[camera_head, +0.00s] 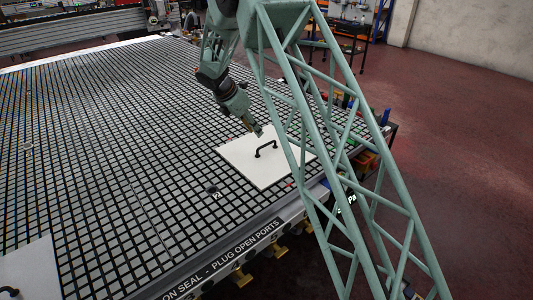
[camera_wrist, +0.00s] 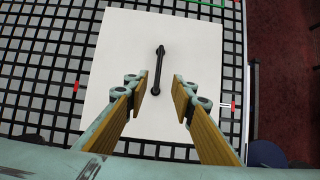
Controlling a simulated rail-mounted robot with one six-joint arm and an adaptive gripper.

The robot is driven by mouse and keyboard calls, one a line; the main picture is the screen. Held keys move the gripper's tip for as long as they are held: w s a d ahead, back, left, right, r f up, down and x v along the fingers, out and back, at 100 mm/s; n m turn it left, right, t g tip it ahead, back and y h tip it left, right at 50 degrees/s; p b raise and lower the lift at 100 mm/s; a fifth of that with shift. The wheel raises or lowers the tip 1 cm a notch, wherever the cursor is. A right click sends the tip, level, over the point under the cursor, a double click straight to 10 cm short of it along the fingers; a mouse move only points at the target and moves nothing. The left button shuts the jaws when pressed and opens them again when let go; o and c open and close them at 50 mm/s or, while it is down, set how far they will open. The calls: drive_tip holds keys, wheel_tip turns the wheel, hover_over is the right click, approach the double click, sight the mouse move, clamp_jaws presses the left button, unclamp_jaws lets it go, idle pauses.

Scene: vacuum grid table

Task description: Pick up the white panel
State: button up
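The white panel (camera_head: 243,156) lies flat on the grid table near its right front edge. It fills the middle of the wrist view (camera_wrist: 118,45). A black bar handle (camera_head: 266,149) stands on the panel; in the wrist view the handle (camera_wrist: 159,68) runs nearly upright in the picture. My gripper (camera_head: 258,131) is above the panel, close to the handle. In the wrist view my gripper (camera_wrist: 160,88) is open, with one finger on each side of the handle's lower part and gaps between. I cannot tell how high the fingertips are above the panel.
The grid table (camera_head: 110,130) spreads to the left, mostly clear. A second white panel (camera_head: 35,268) with a black handle lies at the lower left. Small red pieces (camera_wrist: 76,87) sit beside the panel. Colored items (camera_head: 365,160) stand past the table's right edge.

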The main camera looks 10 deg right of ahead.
sight(267, 144)
drive_tip(key=shift+f, duration=0.1)
drive_tip(key=x, duration=0.8)
drive_tip(key=shift+b, duration=0.4)
drive_tip(key=shift+d+f, duration=0.15)
drive_tip(key=shift+f, duration=0.1)
drive_tip(key=shift+w+b+x, duration=0.2)
drive_tip(key=shift+b+x, duration=0.15)
drive_tip(key=shift+x, duration=2.2)
clamp_jaws()
